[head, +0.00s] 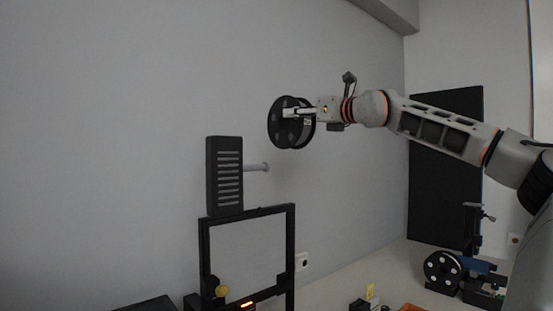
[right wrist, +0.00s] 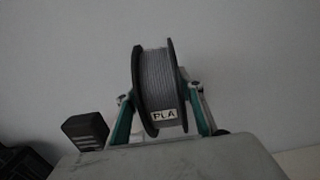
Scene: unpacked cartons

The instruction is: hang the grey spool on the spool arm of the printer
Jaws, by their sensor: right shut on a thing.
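The grey spool (head: 279,130) has black flanges and hangs in the air in the head view, above and to the right of the spool arm (head: 257,167). In the right wrist view its grey winding and a "PLA" label show on the spool (right wrist: 158,80). My right gripper (head: 298,113) is shut on the spool, with one finger on each side in the right wrist view (right wrist: 160,98). My left gripper is not in view.
Another black spool (head: 442,270) stands beside a blue and black device (head: 482,278) at the lower right. An orange thing (head: 411,308) and a small yellow piece (head: 370,291) lie low on the pale surface. Air between spool and arm is clear.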

